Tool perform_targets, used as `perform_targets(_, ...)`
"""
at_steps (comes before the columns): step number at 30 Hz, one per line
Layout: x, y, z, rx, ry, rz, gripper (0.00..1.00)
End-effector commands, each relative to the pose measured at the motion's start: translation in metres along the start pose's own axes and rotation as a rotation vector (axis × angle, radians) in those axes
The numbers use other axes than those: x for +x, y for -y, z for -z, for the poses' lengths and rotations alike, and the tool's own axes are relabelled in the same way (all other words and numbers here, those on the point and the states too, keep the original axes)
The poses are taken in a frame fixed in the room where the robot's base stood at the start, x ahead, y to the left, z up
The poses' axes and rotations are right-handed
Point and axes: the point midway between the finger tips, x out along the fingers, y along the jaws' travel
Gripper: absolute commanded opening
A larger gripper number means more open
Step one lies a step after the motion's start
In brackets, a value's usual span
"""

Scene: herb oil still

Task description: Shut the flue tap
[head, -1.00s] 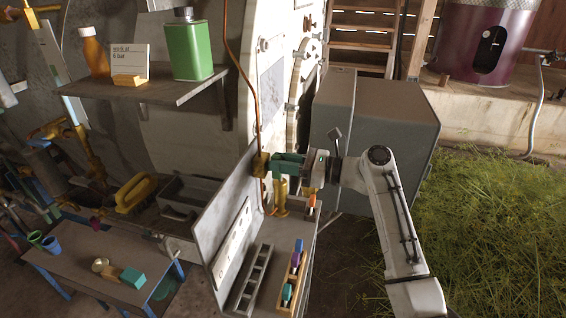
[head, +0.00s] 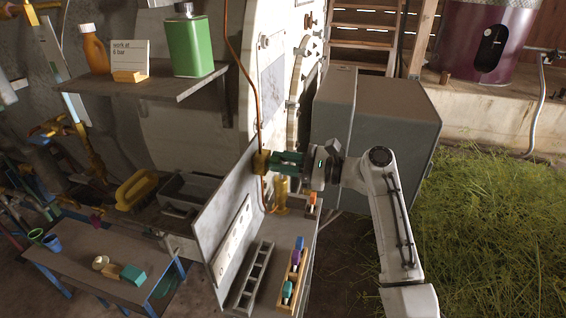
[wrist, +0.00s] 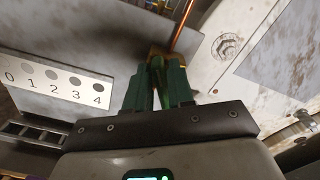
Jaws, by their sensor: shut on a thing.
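The flue tap is a brass fitting (head: 261,162) on the upright grey panel, where a thin copper pipe comes down. In the wrist view its brass body (wrist: 172,52) shows just beyond my fingertips. My gripper (head: 284,162) reaches it from the right with its green fingers level. In the wrist view my gripper (wrist: 157,84) is shut on the tap's handle, a narrow dark green piece between the fingers. The fingers hide part of the handle, so its exact angle is hard to tell.
A label numbered 0 to 4 (wrist: 60,85) is on the panel. Below stand a yellow fitting (head: 281,195), a grey slotted rack (head: 252,278) and a wooden holder (head: 291,282) with coloured pieces. A shelf (head: 150,88) hangs upper left; a grey cabinet (head: 385,125) stands behind my arm.

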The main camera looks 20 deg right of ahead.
Motion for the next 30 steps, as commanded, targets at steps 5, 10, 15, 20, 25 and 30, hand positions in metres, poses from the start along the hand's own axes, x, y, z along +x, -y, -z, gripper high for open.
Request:
perform_targets(5,0.0,-0.005,0.003,-0.168,0.001,0.0,0.0)
perform_targets(10,0.0,-0.008,0.004,-0.33,0.0,0.0,0.0)
perform_targets(15,0.0,-0.011,0.006,-0.492,0.0,0.0,0.0)
perform_targets(20,0.0,-0.013,0.008,-0.642,0.0,-0.001,0.0)
perform_targets(25,0.0,-0.015,0.01,-0.789,-0.001,-0.001,0.0)
perform_targets(30,0.0,-0.017,0.011,-0.912,0.0,-0.001,0.0)
